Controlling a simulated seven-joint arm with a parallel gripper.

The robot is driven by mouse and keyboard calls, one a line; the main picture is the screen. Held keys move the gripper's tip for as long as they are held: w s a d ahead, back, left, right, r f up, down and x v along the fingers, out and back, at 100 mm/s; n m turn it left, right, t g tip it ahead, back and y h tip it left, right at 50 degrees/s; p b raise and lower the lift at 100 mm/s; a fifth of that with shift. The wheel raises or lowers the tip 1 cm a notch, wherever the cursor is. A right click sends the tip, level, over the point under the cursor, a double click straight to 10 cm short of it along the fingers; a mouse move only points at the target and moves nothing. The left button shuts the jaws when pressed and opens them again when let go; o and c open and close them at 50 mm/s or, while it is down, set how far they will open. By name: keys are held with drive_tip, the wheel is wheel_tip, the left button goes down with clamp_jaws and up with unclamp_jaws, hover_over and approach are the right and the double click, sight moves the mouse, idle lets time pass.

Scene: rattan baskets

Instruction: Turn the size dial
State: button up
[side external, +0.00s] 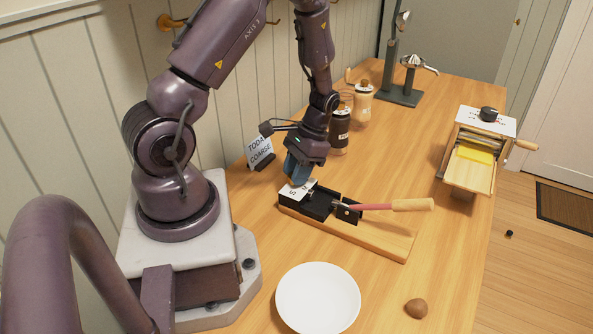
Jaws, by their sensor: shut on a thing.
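A black cracker-like device (318,207) with a red and wooden lever handle lies on a wooden board (385,239). A white plate (291,193) marked with an "S" sits at its left end. My gripper (295,182) points down over this plate, its bluish fingers shut on the size dial. The dial itself is hidden by the fingers, so its setting cannot be read.
A white plate (318,298) and a brown nut (416,308) are at the front. A sign (259,151) reading "TODAY COARSE" and grinders (339,131) stand behind. A roller machine (476,152) with a black knob is at right.

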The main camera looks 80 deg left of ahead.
drive_tip(key=shift+n+h, duration=0.4)
drive_tip(key=shift+n, duration=0.7)
drive_tip(key=o, duration=0.9)
drive_tip(key=shift+o, duration=0.2)
drive_tip(key=v, duration=1.3)
drive_tip(key=shift+s+a, duration=0.1)
